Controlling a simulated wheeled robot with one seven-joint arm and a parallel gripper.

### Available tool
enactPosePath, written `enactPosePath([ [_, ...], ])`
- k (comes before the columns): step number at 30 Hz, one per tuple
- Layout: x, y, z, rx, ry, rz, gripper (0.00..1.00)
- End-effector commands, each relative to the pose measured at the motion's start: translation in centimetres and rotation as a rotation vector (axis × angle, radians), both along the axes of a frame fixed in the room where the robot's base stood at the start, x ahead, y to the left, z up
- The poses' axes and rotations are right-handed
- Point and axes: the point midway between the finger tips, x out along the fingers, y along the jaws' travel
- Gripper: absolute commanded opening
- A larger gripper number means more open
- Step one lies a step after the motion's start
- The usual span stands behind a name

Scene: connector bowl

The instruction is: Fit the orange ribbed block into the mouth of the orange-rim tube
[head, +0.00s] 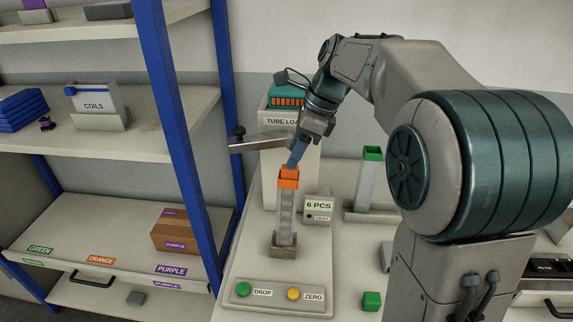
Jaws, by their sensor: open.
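The orange-rim tube (286,212) stands upright in a grey foot on the light bench, left of the middle in the head view. A smaller orange piece (290,170), which looks like the orange ribbed block, shows at the tube's mouth and stands slightly above the orange rim (288,183). Its ribs and how deep it sits cannot be made out. My gripper (294,163) points down with its blue fingertips right at the top of this piece. The jaws are open; the far finger is mostly hidden, and contact with the piece cannot be told.
A green-rim tube (371,154) stands to the right, partly behind my arm. A button panel (270,296) lies in front. A green block (371,301) sits front right. A blue shelf post (182,150) rises at left.

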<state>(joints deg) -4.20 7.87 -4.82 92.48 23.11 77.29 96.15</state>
Motion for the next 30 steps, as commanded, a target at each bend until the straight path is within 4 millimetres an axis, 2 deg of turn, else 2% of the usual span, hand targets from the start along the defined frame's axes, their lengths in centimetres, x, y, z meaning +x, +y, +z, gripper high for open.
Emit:
enactPosePath([
  [1, -0.8, -0.3, 1.8, 0.001, -0.016, 0.0, 0.49],
  [6, -1.7, -1.0, 4.8, 0.003, -0.023, 0.005, 0.49],
  [15, -1.3, -1.8, 5.7, 0.001, -0.023, 0.011, 0.49],
  [20, -3.4, -2.4, 4.8, -0.041, -0.094, 0.146, 0.49],
  [26, -8.8, -3.8, 1.5, -0.173, -0.261, 0.537, 0.49],
  [30, -12.9, -4.9, -1.4, -0.282, -0.361, 0.853, 0.49],
])
